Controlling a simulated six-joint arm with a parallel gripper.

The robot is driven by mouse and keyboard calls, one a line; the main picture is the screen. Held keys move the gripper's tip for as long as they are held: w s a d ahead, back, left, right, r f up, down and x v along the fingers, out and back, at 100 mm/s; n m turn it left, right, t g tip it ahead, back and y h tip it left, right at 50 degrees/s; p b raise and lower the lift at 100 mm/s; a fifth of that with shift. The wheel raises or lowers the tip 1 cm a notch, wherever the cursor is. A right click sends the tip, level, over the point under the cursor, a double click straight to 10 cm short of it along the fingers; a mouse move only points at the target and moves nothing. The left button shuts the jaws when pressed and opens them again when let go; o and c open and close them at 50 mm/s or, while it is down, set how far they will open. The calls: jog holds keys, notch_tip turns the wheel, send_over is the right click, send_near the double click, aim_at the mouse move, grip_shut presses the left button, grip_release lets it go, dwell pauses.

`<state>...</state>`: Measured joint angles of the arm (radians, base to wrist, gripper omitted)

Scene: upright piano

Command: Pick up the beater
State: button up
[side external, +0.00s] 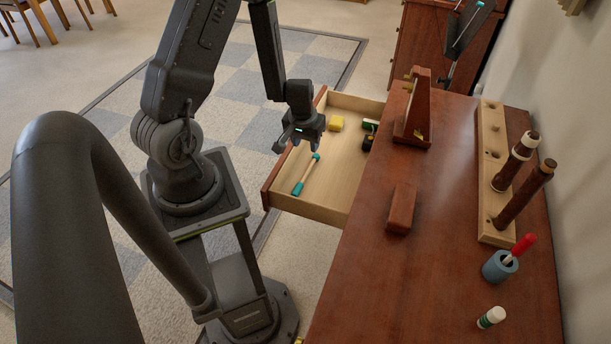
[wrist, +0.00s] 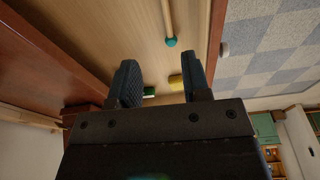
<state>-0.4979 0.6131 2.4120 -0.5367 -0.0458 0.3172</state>
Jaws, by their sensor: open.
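The beater (side external: 306,174), a pale wooden stick with teal ends, lies in the open drawer (side external: 320,211), near its front side. In the wrist view the beater (wrist: 168,18) shows with one teal end, beyond the fingertips. My gripper (side external: 299,145) is above the drawer, close to the beater's far end and apart from it. In the wrist view the gripper (wrist: 160,68) has its two fingers spread with nothing between them. The other end of the beater is out of the wrist view.
A yellow block (side external: 336,123) and small green and black items (side external: 368,142) lie further back in the drawer. The wooden top (side external: 370,290) beside it carries a wooden block (side external: 401,208), a metronome-like stand (side external: 414,115), a peg rack (side external: 490,145) and a blue cup (side external: 499,267).

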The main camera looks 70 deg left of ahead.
aim_at(306, 173)
jog(key=f, duration=0.5)
jog(key=a+f, duration=0.1)
jog(key=f, duration=0.8)
jog(key=shift+w+a+f, duration=0.3)
jog(key=shift+w+a, duration=0.05)
jog(key=shift+w, duration=0.05)
grip_shut()
